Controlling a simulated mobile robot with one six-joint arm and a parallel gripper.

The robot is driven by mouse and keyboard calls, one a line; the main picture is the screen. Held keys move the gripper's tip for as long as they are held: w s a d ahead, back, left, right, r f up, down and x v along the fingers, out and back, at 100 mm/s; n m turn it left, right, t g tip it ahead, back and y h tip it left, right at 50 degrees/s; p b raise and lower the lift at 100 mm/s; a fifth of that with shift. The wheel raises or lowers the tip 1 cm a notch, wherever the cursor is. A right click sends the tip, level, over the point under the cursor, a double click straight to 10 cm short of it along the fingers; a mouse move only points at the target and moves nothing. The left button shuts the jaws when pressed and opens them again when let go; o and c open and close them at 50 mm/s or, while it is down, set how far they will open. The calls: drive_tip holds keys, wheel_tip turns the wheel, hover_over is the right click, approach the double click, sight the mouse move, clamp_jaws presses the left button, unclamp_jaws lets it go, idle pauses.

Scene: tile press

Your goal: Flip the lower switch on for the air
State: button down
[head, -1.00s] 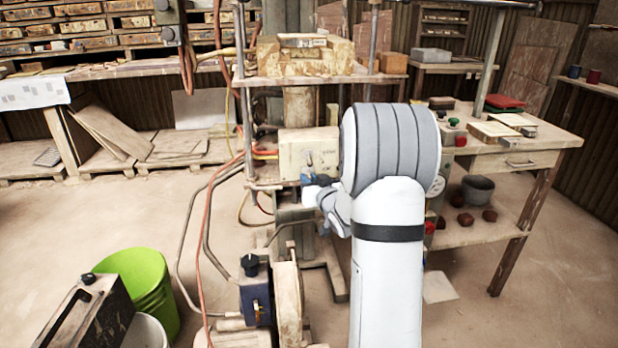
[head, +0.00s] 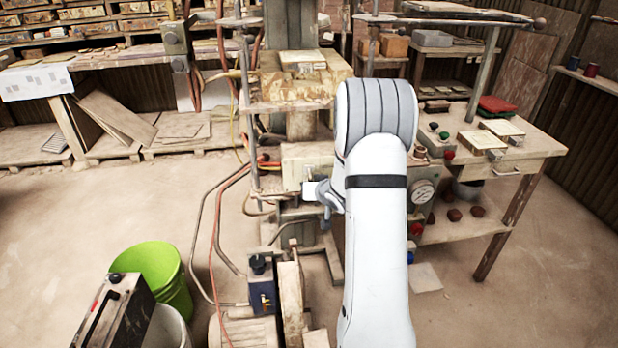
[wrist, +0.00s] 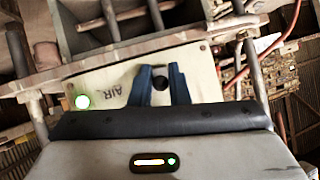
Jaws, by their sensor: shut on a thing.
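The cream control panel (wrist: 105,82) fills the middle of the wrist view and reads upside down, with the word AIR on it. The black switch (wrist: 160,84) sits beside the lettering. My gripper (wrist: 160,70) has its two blue fingers on either side of this switch, shut on it. I cannot tell the switch's exact position. In the head view the panel box (head: 296,165) is on the press, partly covered by my arm; the fingers and switch are hidden there.
Hoses (head: 212,215) hang left of the press. A pump unit (head: 262,290) stands on the floor below, with a green bucket (head: 155,270) to its left. A wooden workbench (head: 520,155) is at the right. Open floor lies between bucket and shelves.

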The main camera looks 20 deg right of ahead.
drive_tip(key=shift+w+d+r+g+p, duration=0.1)
drive_tip(key=shift+r+g+p, duration=0.2)
drive_tip(key=shift+p, duration=0.7)
drive_tip(key=c, duration=1.5)
unclamp_jaws()
drive_tip(key=shift+f, duration=0.1)
drive_tip(key=shift+o, duration=0.2)
drive_tip(key=v, duration=0.7)
drive_tip(key=shift+s+p, duration=0.3)
drive_tip(key=shift+s, duration=0.05)
drive_tip(key=shift+r, duration=0.25)
